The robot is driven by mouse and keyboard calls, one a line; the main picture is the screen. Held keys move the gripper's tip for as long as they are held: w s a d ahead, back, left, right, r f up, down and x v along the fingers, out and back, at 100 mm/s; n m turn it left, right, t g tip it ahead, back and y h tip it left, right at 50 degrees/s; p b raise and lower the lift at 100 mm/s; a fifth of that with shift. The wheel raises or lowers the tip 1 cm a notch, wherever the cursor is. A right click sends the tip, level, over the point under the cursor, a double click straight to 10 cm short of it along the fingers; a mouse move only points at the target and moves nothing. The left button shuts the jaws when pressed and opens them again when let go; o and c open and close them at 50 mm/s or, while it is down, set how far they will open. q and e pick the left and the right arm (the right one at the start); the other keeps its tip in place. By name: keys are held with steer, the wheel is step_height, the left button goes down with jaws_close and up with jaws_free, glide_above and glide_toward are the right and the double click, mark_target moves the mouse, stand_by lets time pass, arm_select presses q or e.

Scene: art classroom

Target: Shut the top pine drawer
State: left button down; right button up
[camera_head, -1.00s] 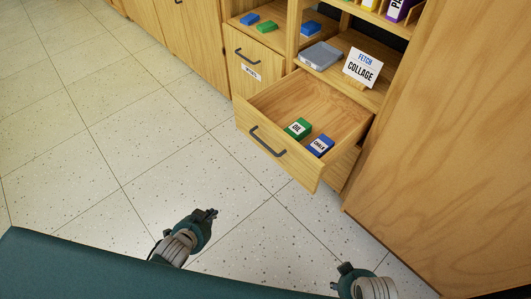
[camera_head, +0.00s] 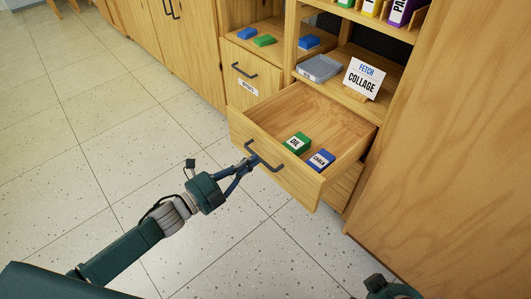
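The top pine drawer (camera_head: 275,169) is pulled well out of the cabinet, with a dark bar handle (camera_head: 264,158) on its front. Inside lie a green box marked OIL (camera_head: 298,143) and a blue box marked CHALK (camera_head: 321,160). My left gripper (camera_head: 248,166) reaches up from the lower left, its fingertips at the left end of the handle. Its fingers look spread, but whether they touch the handle is hard to tell. My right gripper (camera_head: 375,284) shows only in part at the bottom edge, and its fingers are not clear.
A closed drawer (camera_head: 243,92) is to the left. Above, shelves hold a grey tray (camera_head: 319,68), a FETCH COLLAGE sign (camera_head: 364,78) and small blue and green boxes. A tall wooden panel (camera_head: 455,150) stands close on the right. The floor at left is clear.

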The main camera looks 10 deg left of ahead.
mark_target(273, 146)
arm_select(q)
steer(key=x, duration=0.5)
steer(key=shift+w+d+b, duration=0.2)
steer(key=shift+w+b, duration=0.05)
steer(key=shift+b, duration=0.1)
arm_select(e)
steer(key=shift+f, duration=0.3)
arm_select(q)
steer(key=shift+w+d, duration=0.15)
